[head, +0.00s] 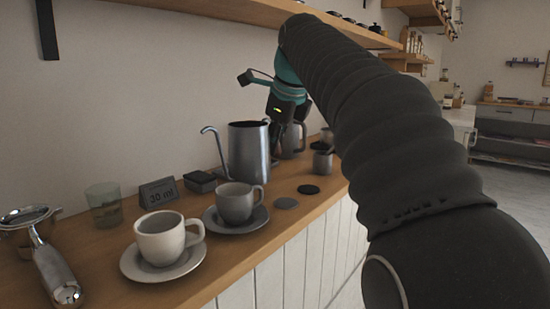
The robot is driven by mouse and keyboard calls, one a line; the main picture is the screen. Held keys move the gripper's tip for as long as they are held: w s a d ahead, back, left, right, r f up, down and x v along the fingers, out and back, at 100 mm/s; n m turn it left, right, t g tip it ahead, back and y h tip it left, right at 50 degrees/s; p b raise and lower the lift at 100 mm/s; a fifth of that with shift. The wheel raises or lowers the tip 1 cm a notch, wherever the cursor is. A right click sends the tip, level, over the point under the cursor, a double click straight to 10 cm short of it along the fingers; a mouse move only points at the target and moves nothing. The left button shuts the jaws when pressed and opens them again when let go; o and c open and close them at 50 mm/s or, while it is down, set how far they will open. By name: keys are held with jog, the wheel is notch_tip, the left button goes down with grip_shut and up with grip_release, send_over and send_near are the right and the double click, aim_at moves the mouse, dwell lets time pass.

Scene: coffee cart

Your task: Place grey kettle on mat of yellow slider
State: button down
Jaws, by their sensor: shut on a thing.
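The grey kettle (246,152), a tall metal vessel with a thin gooseneck spout to the left, is upright behind the grey cup. My gripper (277,146) is at the kettle's right side, where its handle would be, and is shut on it. I cannot tell whether the kettle's base touches the counter.
On the wooden counter (112,248), a grey cup (235,203) on a saucer and a white cup (160,241) on a saucer stand in front. A glass (104,208), "30 ml" sign (159,193) and black box (200,182) are left. A metal pitcher (293,143) stands behind. A shelf (240,12) hangs above.

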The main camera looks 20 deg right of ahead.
jog(key=shift+f+b, duration=0.35)
jog(key=shift+f, duration=1.25)
jog(key=shift+f, duration=0.2)
jog(key=c, duration=1)
grip_release()
jog(key=shift+c, duration=0.2)
jog(key=shift+r, duration=0.1)
